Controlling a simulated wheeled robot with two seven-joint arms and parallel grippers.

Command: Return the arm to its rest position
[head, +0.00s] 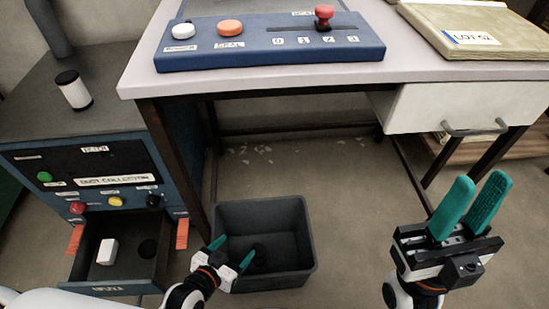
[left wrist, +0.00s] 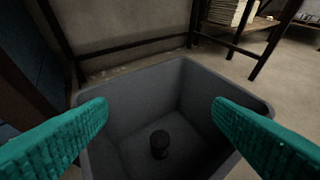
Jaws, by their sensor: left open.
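My left gripper (head: 236,250) is at the near left rim of the dark grey bin (head: 305,225) on the floor. Its teal fingers are spread apart, with nothing between them. In the left wrist view the fingers frame the open bin (left wrist: 185,95), and a small black cylinder (left wrist: 159,143) stands on the bin's floor.
A desk (head: 440,68) stands behind, with a blue control panel (head: 270,50) and a drawer (head: 455,105). At left, the dust collector cabinet (head: 85,165) has its drawer (head: 120,285) open, holding a white block (head: 107,252) and a dark round item. A white-and-black cylinder (head: 75,92) stands on top.

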